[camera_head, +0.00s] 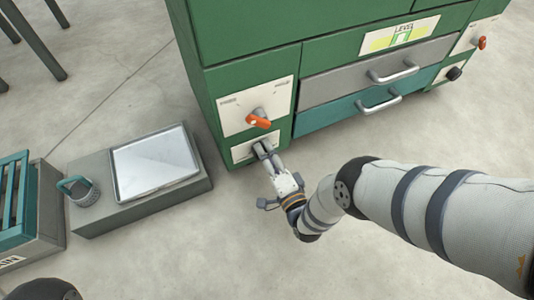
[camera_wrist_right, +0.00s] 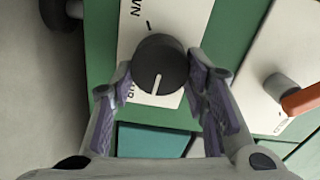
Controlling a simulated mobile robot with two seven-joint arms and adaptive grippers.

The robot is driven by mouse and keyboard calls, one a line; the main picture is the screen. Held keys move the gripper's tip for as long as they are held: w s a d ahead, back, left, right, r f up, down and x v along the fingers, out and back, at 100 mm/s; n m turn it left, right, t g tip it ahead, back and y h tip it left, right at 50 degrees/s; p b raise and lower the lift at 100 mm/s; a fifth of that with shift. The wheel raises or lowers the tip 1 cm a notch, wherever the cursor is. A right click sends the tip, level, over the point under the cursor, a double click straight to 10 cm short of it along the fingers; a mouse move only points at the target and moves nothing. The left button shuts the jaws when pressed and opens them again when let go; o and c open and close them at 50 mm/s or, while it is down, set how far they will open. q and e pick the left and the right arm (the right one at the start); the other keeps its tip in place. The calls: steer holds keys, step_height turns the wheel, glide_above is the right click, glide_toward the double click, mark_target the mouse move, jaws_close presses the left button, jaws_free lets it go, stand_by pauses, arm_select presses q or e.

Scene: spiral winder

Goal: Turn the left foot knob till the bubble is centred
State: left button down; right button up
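The left foot knob (camera_wrist_right: 160,66) is a round black knob with a white pointer line, on a white plate low on the green cabinet. In the head view my right gripper hides it. My right gripper (camera_head: 262,149) reaches to that plate; in the wrist view its fingers (camera_wrist_right: 161,72) are spread on either side of the knob, with only narrow gaps at most. Contact is not clear. The level gauge (camera_head: 400,36) is a yellow-green panel on the cabinet front; its bubble is too small to place exactly. My left gripper is not in view.
An orange-handled lever (camera_head: 258,121) sticks out just above the gripper. Drawers with silver handles (camera_head: 393,73) are to the right. Another black knob (camera_head: 454,73) is at the cabinet's far right. A grey platform with a tray (camera_head: 154,162) stands left. The floor in front is open.

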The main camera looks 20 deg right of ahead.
steer(key=o, duration=0.4)
steer(key=shift+s, duration=0.1)
steer(key=shift+s, duration=0.1)
steer(key=s, duration=1.1)
steer(key=shift+s+d, duration=0.15)
steer(key=shift+s, duration=0.25)
